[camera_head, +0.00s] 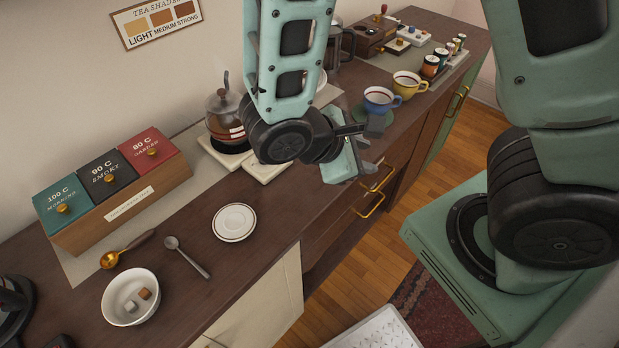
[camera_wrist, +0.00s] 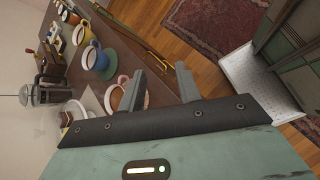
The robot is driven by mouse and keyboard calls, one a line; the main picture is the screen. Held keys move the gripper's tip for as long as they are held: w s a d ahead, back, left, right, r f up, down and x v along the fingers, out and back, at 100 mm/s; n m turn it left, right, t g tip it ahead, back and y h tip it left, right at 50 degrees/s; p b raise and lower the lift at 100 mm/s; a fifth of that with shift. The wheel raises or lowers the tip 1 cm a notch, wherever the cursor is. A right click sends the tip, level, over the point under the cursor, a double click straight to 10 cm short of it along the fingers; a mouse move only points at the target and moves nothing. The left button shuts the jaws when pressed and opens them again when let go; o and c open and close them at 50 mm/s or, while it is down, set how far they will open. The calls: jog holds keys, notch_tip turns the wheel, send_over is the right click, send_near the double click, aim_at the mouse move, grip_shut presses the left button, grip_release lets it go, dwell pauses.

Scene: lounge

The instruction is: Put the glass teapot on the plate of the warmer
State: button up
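The glass teapot (camera_head: 222,115) has a metal lid and reddish-brown contents. It stands upright at the wall side of the counter in the head view. Below it is a dark round plate (camera_head: 232,147) on a white base (camera_head: 222,158); the teapot seems to rest on this plate, but the contact is unclear. A second white slab (camera_head: 266,170) lies beside it, partly behind my arm. My gripper (camera_head: 364,146) is to the right of the teapot, near the counter's front edge. In the wrist view my gripper (camera_wrist: 160,80) has its fingers apart with nothing between them.
A blue cup (camera_head: 379,100) and a yellow cup (camera_head: 408,84) stand beyond my gripper. A French press (camera_wrist: 48,90) is near the wall. A small plate (camera_head: 234,222), a bowl (camera_head: 130,298), spoons and a tea box (camera_head: 118,205) occupy the near counter.

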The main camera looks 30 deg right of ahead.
jog(key=s+a+r+m+y, duration=0.2)
jog(key=s+a+r+y, duration=0.1)
jog(key=a, duration=0.4)
jog(key=s+a+r+m+y, duration=0.3)
jog(key=a+r+y, duration=0.2)
jog(key=a+y, duration=0.2)
jog(key=shift+s+a+r, duration=0.15)
jog(key=shift+s+r, duration=0.05)
jog(key=shift+s, duration=0.05)
